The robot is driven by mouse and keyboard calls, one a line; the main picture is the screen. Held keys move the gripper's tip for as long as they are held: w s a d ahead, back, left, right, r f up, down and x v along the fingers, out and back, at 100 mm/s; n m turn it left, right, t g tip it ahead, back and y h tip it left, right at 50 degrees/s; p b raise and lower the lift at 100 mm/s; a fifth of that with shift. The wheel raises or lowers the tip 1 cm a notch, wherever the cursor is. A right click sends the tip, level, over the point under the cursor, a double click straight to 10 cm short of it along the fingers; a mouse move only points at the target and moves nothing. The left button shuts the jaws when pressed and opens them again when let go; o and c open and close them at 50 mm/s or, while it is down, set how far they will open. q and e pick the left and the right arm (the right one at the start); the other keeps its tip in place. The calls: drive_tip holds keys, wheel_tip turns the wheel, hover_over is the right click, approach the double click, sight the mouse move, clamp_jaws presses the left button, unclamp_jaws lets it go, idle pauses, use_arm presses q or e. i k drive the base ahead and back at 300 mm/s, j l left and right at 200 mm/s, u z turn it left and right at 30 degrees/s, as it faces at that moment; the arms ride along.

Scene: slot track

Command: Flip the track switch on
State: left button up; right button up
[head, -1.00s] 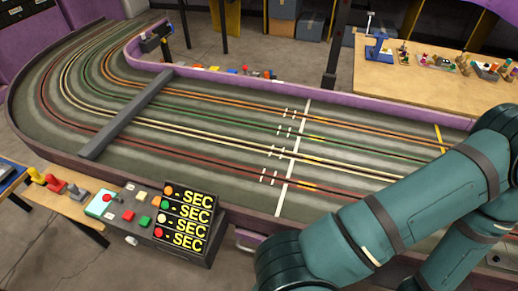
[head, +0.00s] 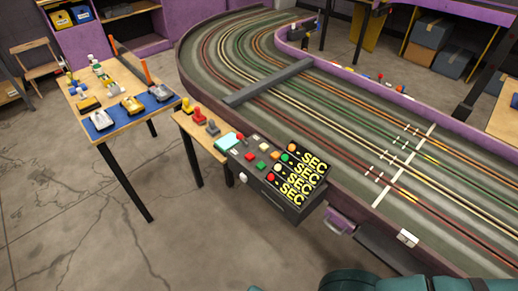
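A small white switch plate (head: 407,237) is on the near outer edge of the slot track (head: 345,130), right of the timing box. Whether it is on or off is too small to tell. A dark timing box (head: 262,187) with coloured buttons and a yellow "SEC" display stands against the track's near side. A white knob (head: 243,178) is on its front face. A teal part of one of my arms shows at the bottom right, below the switch plate and apart from it. Neither of my grippers is in view.
A table (head: 110,119) with several toy cars stands at the left. A small wooden stand (head: 203,137) with coloured controllers is beside the timing box. A purple handle-like part (head: 340,222) sticks out below the track. The concrete floor in front is clear.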

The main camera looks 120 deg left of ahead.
sight(240, 137)
drive_tip(key=l+u, duration=0.25)
drive_tip(key=u, duration=0.2)
drive_tip(key=k+l+u, duration=0.1)
drive_tip(key=l+u, duration=0.15)
drive_tip(key=u, duration=3.25)
